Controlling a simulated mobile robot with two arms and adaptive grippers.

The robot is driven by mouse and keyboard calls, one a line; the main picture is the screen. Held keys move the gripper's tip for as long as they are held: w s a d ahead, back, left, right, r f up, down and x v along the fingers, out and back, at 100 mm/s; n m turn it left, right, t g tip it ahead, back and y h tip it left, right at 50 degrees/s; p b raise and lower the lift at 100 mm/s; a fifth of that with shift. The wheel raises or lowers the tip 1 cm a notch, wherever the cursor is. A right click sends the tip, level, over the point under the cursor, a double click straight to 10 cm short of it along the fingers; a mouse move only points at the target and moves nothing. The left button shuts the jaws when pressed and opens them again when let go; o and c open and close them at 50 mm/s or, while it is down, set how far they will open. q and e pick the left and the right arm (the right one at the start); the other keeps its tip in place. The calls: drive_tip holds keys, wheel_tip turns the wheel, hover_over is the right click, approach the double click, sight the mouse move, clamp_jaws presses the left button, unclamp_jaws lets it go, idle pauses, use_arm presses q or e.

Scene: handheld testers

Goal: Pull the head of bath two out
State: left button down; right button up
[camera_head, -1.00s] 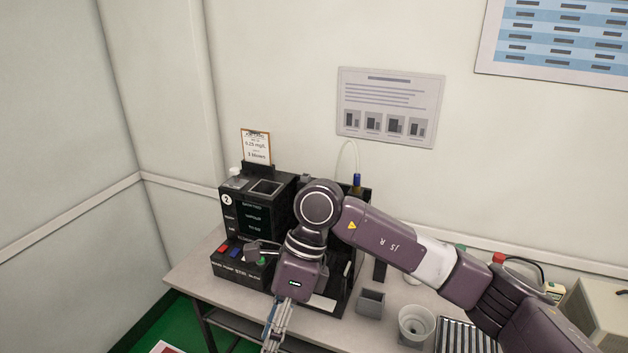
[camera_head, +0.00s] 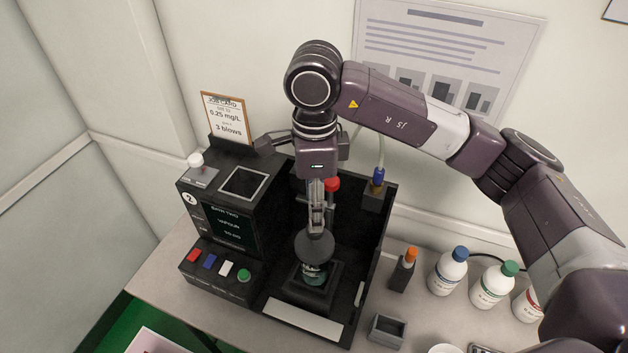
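Bath two (camera_head: 345,310) is a black open-fronted unit, with a "2" and a screen (camera_head: 228,224) reading "BATH TWO". In its bay, a dark round head (camera_head: 314,246) sits on a jar with greenish contents (camera_head: 313,273), upright in a square dark holder (camera_head: 312,293). My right gripper (camera_head: 317,226) points straight down over the head, its slim fingertips at or just above the head's top. The fingers look close together, but the view does not show whether they grip a stem there. My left gripper is not in view.
A red knob (camera_head: 332,184) stands close behind the fingers. A blue-ended tube (camera_head: 378,176) is at the bay's back right.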

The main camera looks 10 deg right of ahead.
sight(311, 249)
drive_tip(key=f, duration=0.1)
drive_tip(key=s+f+p, duration=0.1)
drive_tip(key=f, duration=0.1)
drive_tip(key=f+p, duration=0.1)
drive_tip(key=f, duration=0.2)
drive_tip(key=shift+w+f, duration=0.2)
drive_tip(key=shift+f+p, duration=0.3)
drive_tip(key=shift+f, duration=0.25)
drive_tip(key=c, duration=0.5)
clamp_jaws()
drive_tip(key=shift+c, duration=1.7)
unclamp_jaws()
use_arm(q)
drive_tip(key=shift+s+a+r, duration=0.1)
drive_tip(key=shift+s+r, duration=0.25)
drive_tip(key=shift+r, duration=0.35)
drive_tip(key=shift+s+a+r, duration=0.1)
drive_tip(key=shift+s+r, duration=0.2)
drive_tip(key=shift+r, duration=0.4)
use_arm(e)
drive_tip(key=shift+a+r, duration=0.1)
clamp_jaws()
